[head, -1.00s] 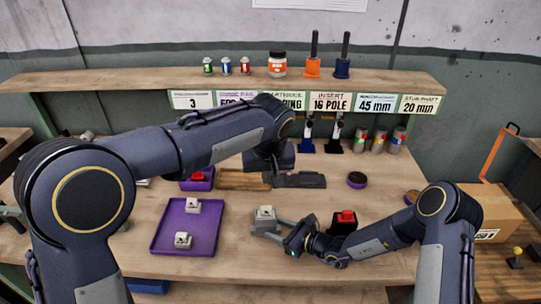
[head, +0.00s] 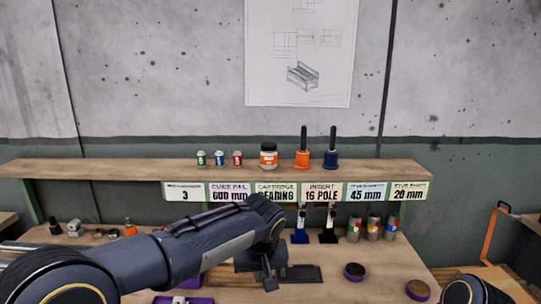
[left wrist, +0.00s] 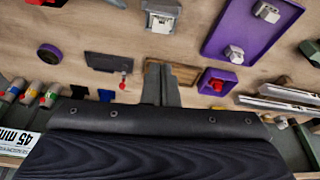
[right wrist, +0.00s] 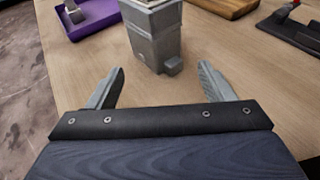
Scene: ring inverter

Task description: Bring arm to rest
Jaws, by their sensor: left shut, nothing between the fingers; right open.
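My left arm reaches across the head view from the left, with its gripper (head: 268,281) above the workbench (head: 390,268). In the left wrist view its fingers (left wrist: 160,84) are together and hold nothing. My right gripper (right wrist: 161,84) is open and empty in the right wrist view. A grey block (right wrist: 154,36) stands just beyond its fingers, apart from them. In the head view only part of my right arm shows at the lower right; its gripper is out of that frame.
A purple tray (left wrist: 218,52) holds white-grey parts. A black pad (left wrist: 103,62) lies on the bench. A round dark tin (head: 355,271) sits at the right.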

